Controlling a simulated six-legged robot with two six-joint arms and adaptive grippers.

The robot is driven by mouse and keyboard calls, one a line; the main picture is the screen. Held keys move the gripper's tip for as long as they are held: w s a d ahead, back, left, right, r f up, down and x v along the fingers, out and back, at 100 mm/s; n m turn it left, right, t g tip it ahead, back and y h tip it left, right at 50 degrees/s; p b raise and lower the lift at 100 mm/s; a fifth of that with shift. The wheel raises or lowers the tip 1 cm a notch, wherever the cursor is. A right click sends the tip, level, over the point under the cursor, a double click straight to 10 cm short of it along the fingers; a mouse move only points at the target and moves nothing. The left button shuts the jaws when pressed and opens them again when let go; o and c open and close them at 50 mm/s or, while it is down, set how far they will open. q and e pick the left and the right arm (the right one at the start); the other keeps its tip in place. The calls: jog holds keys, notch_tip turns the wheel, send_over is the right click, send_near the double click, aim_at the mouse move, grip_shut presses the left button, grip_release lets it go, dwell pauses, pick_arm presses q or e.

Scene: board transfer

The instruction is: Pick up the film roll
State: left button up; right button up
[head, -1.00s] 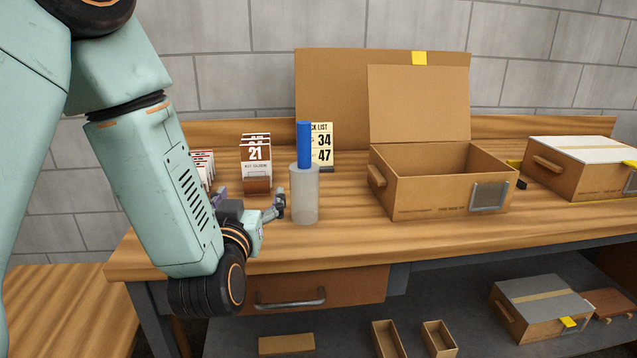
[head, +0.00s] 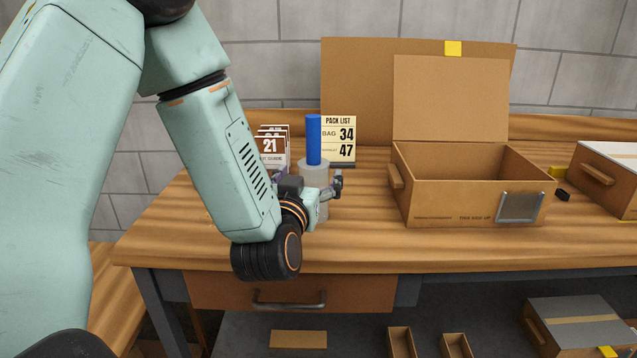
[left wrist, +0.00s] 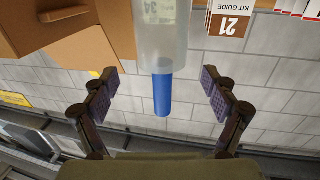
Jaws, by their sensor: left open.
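The film roll (head: 314,170) stands upright on the wooden bench, a translucent grey cylinder with a blue core (head: 313,140) sticking out of its top. My left gripper (head: 309,184) is at the roll and hides part of its lower body. In the left wrist view, which is upside down, the roll (left wrist: 162,38) lies between the two spread fingers of my left gripper (left wrist: 161,86). There is a visible gap on each side of the blue core, and neither pad visibly touches the roll. My right gripper is not in view.
An open cardboard box (head: 455,195) stands right of the roll, with a closed box (head: 607,175) further right. Numbered kit cards (head: 272,147) and a pack list sign (head: 340,140) stand behind. A drawer (head: 290,293) is below the bench edge. The bench front is clear.

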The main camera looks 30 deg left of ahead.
aim_at(311, 177)
pick_arm(q)
jog(key=shift+w+a+f+b, duration=0.3)
jog(key=shift+w+a+f, duration=0.3)
jog(key=shift+w+a, duration=0.3)
jog(key=w, duration=0.3)
jog(key=shift+a, duration=0.35)
jog(key=shift+w+d, duration=0.1)
jog(key=shift+d, duration=0.25)
jog(key=c, duration=0.4)
jog(key=shift+a, duration=0.25)
jog(key=c, duration=0.4)
jog(key=shift+d, duration=0.15)
jog(key=c, duration=0.5)
jog(key=shift+c, duration=0.9)
